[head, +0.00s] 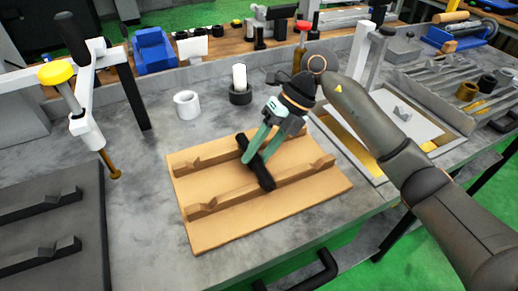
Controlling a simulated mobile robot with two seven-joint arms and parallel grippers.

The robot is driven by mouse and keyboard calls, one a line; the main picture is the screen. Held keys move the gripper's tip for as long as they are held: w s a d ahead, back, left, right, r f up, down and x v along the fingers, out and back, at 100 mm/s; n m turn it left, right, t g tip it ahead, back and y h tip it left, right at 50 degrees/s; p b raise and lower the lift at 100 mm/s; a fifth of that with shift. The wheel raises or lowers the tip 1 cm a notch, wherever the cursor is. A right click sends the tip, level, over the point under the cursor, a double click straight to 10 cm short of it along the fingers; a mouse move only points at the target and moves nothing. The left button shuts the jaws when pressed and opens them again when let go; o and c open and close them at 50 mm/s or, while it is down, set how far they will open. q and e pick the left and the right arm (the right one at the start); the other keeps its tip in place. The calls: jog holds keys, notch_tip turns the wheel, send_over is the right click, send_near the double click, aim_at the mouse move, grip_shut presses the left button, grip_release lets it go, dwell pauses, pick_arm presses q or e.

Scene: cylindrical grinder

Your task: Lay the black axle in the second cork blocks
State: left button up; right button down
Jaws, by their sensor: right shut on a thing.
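The black axle (264,178) is held by my right gripper (257,156), whose green fingers are shut around its middle. The axle lies slantwise over the tan cork board (215,230). The board carries two notched cork rails, a front one (230,196) and a back one (205,158). The near end of the axle is at the front rail and its far end is by the back rail. I cannot tell whether it rests in the notches or is slightly above them. My left gripper is not in view.
A dark board with notched black blocks (40,200) lies at the left. A white ring (187,104) and a black cup with a white cylinder (240,86) stand behind the cork board. A yellow-knobbed clamp (85,115) rises at the left. A tray (440,135) lies at the right.

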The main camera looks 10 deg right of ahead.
jog(key=shift+r, duration=0.1)
dwell(0.3)
jog(key=shift+c, duration=2.2)
grip_release()
jog(key=shift+o, duration=0.2)
jog(key=shift+f, duration=0.2)
jog(key=v, duration=1.2)
jog(key=shift+d+r, duration=0.25)
jog(key=shift+r, duration=0.05)
